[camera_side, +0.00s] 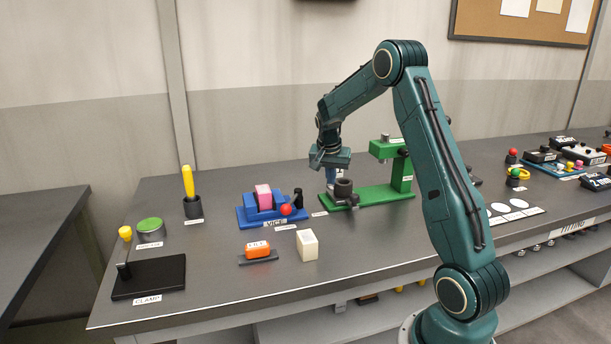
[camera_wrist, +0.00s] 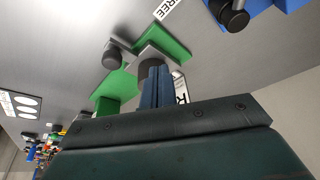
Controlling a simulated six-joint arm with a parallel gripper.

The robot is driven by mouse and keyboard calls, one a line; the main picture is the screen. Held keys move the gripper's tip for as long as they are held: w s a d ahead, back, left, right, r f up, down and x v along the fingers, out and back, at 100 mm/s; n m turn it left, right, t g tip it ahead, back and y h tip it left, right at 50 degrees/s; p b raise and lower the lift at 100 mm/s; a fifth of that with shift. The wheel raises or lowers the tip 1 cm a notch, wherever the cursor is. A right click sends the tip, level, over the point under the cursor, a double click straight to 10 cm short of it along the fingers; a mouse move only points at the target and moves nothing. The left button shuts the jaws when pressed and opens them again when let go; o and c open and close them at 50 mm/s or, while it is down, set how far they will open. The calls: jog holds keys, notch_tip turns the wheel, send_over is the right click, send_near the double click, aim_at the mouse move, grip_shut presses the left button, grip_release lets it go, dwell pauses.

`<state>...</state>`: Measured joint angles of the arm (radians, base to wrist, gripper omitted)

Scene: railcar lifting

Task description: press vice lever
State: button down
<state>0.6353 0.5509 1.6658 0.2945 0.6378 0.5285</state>
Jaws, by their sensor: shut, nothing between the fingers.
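The blue vice (camera_side: 246,214) stands on the bench in the side view, with a pink block (camera_side: 263,196) between its jaws. A lever with a red ball end (camera_side: 285,210) is at its front right, and a black post (camera_side: 298,196) stands at its right. Part of the blue vice (camera_wrist: 266,9) shows at the top right of the wrist view. My gripper (camera_side: 331,184) is shut and empty, pointing down to the right of the vice and apart from it. In the wrist view my shut gripper (camera_wrist: 156,72) appears beside a dark cylinder.
A green press stand (camera_side: 400,177) with the dark cylinder (camera_side: 344,188) on its base is close to my gripper. A black holder (camera_side: 193,208) with a yellow handle stands left.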

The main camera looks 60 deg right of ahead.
jog(key=s+a+r+n+t+y, duration=0.1)
jog(key=s+a+r+n, duration=0.15)
jog(key=a+r, duration=0.65)
jog(key=s+a+r+n+t, duration=0.15)
jog(key=a+r+n, duration=0.35)
jog(key=a, duration=0.6)
jog(key=s+a+r+n+t+y, duration=0.1)
jog(key=s+a+r+n, duration=0.1)
jog(key=s+a, duration=0.5)
jog(key=shift+s+a+r+n, duration=0.3)
jog(key=shift+a+n, duration=0.25)
jog(key=shift+a, duration=0.65)
jog(key=s+a+f+n+t+y, duration=0.1)
jog(key=s+a+f+n+y, duration=0.1)
jog(key=s+a+n, duration=0.3)
jog(key=s+a, duration=0.2)
jog(key=s, duration=0.2)
jog(key=shift+s+a+f, duration=0.25)
jog(key=shift+s+f, duration=0.1)
jog(key=shift+f, duration=0.05)
